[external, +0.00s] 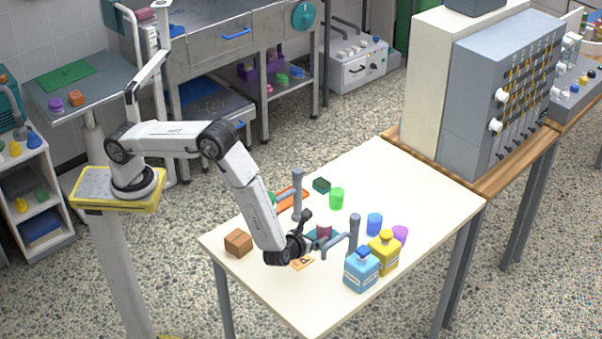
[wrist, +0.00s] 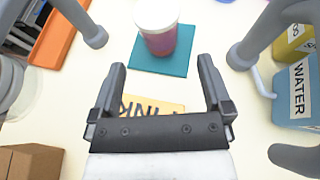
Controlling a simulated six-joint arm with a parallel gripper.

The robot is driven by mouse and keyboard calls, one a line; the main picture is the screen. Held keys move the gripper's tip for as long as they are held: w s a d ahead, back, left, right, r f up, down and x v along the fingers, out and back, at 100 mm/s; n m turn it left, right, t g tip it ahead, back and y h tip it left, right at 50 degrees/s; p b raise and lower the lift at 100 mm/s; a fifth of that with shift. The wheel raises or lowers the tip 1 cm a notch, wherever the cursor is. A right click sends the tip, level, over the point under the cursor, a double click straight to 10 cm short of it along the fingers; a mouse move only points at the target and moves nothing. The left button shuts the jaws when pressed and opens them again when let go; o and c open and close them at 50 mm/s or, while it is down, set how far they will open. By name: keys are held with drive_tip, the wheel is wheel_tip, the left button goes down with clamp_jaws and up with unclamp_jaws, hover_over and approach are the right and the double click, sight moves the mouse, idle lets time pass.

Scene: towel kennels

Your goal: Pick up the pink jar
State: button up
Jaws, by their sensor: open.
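The pink jar (wrist: 160,40) has a white lid and a dark pink body. It stands upright on a teal mat (wrist: 178,65) in the wrist view, ahead of my gripper (wrist: 161,64). In the external view the jar (external: 324,229) shows small, partly hidden near my gripper (external: 312,243). My gripper is open, with nothing between its fingers, and the jar is beyond the fingertips. A tan label card (wrist: 155,106) with part of a word, "INK", lies between and below the fingers, partly covered by the gripper body.
A blue WATER bottle (external: 361,272) and yellow bottle (external: 384,255) stand at right. A brown box (external: 238,243) is left.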

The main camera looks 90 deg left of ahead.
sight(320, 232)
drive_tip(key=shift+f, duration=0.45)
drive_tip(key=shift+x, duration=3.85)
drive_tip(key=shift+s+f, duration=0.1)
drive_tip(key=shift+f, duration=0.05)
drive_tip(key=c, duration=1.2)
drive_tip(key=shift+o, duration=0.2)
wheel_tip(320, 232, up, 10)
